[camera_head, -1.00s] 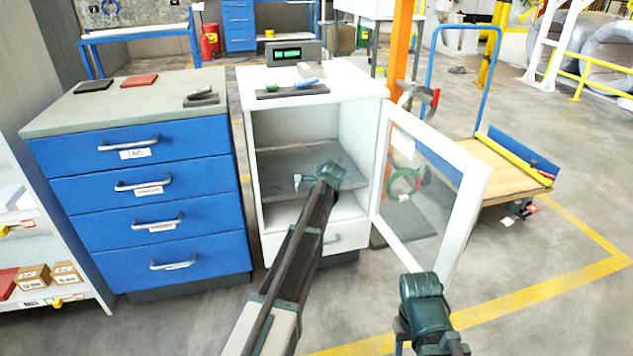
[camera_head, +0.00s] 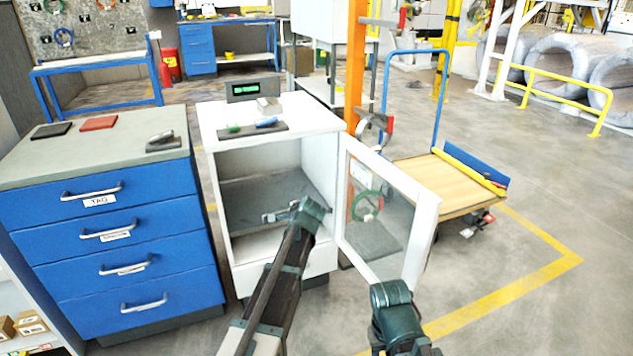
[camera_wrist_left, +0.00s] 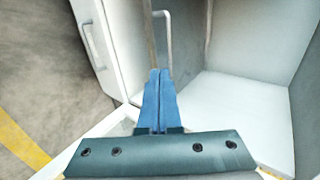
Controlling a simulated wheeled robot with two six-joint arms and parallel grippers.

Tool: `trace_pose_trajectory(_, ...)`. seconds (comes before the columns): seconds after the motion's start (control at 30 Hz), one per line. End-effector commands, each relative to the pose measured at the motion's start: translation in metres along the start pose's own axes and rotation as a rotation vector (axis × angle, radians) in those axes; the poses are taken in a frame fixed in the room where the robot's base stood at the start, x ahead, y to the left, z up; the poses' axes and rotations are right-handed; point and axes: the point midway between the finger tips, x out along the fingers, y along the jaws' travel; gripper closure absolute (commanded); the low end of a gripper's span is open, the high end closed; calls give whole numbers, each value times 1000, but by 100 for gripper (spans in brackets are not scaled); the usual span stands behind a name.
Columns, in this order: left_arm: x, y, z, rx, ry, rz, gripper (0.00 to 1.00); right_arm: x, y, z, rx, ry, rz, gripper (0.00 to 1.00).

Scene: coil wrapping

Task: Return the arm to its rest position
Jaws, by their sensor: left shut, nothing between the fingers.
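My left arm reaches up from the bottom middle of the head view. Its gripper (camera_head: 275,216) points left, in front of the open white cabinet (camera_head: 316,262). In the left wrist view the two blue fingers (camera_wrist_left: 158,102) are together with nothing between them. White cabinet panels surround them in that view, and I cannot tell whether the fingertips are inside the cabinet. My right arm (camera_head: 391,300) shows at the bottom right of the head view, in front of the cabinet door. Its gripper is not clearly visible.
The cabinet's glazed door (camera_head: 425,245) stands open to the right, close to both arms. A blue drawer unit (camera_head: 60,240) stands left. An orange post (camera_head: 356,70) and a flat cart (camera_head: 440,185) are behind the door. Floor at the right is clear.

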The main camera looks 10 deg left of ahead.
Motion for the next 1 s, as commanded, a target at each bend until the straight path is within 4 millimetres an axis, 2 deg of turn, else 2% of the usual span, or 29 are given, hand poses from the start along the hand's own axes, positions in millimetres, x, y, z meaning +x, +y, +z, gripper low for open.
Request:
trace_pose_trajectory(0.07, -6, 8, -1, -14, 0, 15, 100, 0, 0, 0, 0, 0, 0, 50)
trace_pose_trajectory(0.17, -27, 38, -2, -77, -3, 79, 100, 0, 0, 0, 0, 0, 0, 50)
trace_pose_trajectory(0.27, -65, 90, -4, -182, -21, 197, 100, -1, 0, 0, 0, 0, 0, 50)
trace_pose_trajectory(0.4, -128, 171, 0, -333, -83, 393, 100, -1, 0, 0, 0, 0, 0, 50)
trace_pose_trajectory(0.5, -168, 218, 6, -410, -141, 510, 100, -2, 0, 0, 0, 0, 0, 50)
trace_pose_trajectory(0.6, -203, 254, 14, -462, -200, 604, 100, -2, 0, 0, 0, 0, 0, 50)
trace_pose_trajectory(0.87, -282, 324, 41, -536, -353, 784, 100, -2, 0, 0, 1, 0, 0, 50)
trace_pose_trajectory(0.9, -292, 323, 43, -542, -370, 799, 100, -10, 1, 1, 1, 0, 0, 50)
trace_pose_trajectory(0.93, -296, 310, 40, -544, -367, 795, 100, -22, 2, 1, 1, 0, 0, 50)
trace_pose_trajectory(1.0, -304, 298, 39, -544, -366, 793, 100, -36, 4, 2, 1, 0, 0, 50)
